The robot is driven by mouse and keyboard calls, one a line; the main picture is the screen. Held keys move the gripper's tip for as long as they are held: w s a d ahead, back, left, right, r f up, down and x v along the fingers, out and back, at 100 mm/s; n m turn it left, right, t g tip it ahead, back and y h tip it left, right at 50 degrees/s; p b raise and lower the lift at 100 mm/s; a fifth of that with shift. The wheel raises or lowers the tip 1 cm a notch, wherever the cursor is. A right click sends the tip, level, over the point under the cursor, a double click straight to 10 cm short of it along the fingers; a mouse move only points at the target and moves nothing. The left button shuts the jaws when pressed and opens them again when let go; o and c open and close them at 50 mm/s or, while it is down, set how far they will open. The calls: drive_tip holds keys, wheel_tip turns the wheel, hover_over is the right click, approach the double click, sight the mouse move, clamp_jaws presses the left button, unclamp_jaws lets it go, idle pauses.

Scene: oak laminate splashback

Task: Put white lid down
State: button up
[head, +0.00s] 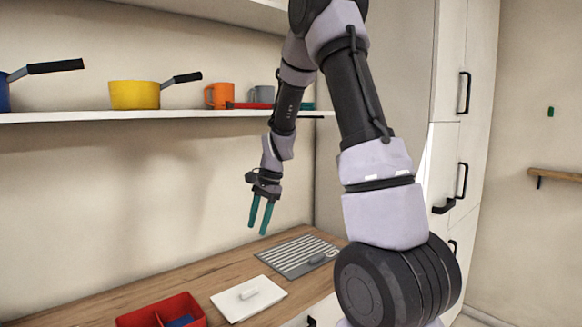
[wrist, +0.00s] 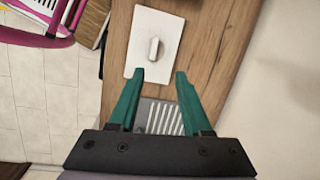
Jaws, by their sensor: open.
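The white lid (head: 248,298) is a flat rectangle with a raised bar handle on top. It lies flat on the wooden counter (head: 180,275). In the wrist view the white lid (wrist: 145,61) shows just beyond my fingertips, with its handle in the middle. My gripper (head: 260,216) has teal fingers, is open and empty, and hangs in the air above the counter, apart from the lid. The fingers of my gripper (wrist: 161,80) are spread apart in the wrist view, with nothing between them.
A grey slatted panel (head: 290,254) with a dark handle lies behind the lid. A red divided tray (head: 190,302) with something blue in it stands left of the lid. The shelf (head: 130,115) above holds a yellow pan (head: 134,95) and an orange mug (head: 218,95). Tall cabinets stand at right.

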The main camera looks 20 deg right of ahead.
drive_tip(key=s+r+n+t, duration=0.2)
drive_tip(key=s+r, duration=0.2)
drive_tip(key=r, duration=0.3)
drive_tip(key=s+r+n+t, duration=0.15)
drive_tip(key=s+r, duration=0.25)
drive_tip(key=r, duration=0.4)
drive_tip(key=s+d+r+n+t, duration=0.1)
drive_tip(key=s+r+n, duration=0.1)
drive_tip(key=s, duration=0.5)
drive_tip(key=s+d+r+n+t+h, duration=0.1)
drive_tip(key=s+r+n+t, duration=0.1)
drive_tip(key=s+r, duration=0.3)
drive_tip(key=shift+s+r+n, duration=0.2)
drive_tip(key=shift+s+n, duration=0.35)
drive_tip(key=shift+s, duration=0.35)
